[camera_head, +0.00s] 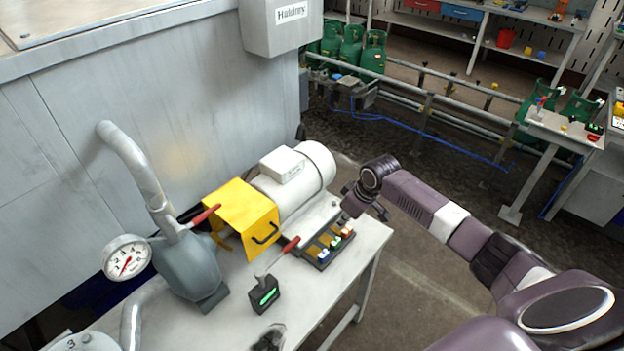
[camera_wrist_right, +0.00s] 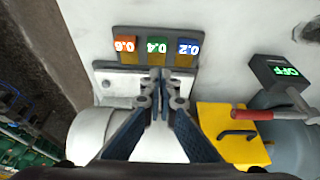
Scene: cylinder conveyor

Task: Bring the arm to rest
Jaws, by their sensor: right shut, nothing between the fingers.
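My right gripper (camera_head: 362,203) is shut and empty, held near the right edge of the bench, beside the motor and the button panel. In the right wrist view its fingers (camera_wrist_right: 160,88) come together just in front of the button panel (camera_wrist_right: 187,28). I cannot tell from the views whether they touch it. The panel has an orange block marked 0.6 (camera_wrist_right: 126,46), a green one marked 0.4 (camera_wrist_right: 157,47) and a blue one marked 0.2 (camera_wrist_right: 188,47). My right arm reaches in from the lower right of the head view. My left gripper is out of view.
The bench (camera_head: 335,298) carries a motor (camera_head: 308,190) with a yellow cover (camera_head: 240,213), a grey pump (camera_head: 187,265) with a gauge (camera_head: 127,257), and a switch box (camera_head: 264,294) reading OFF in the wrist view. Red-handled levers stand close by. Floor right of the bench is clear.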

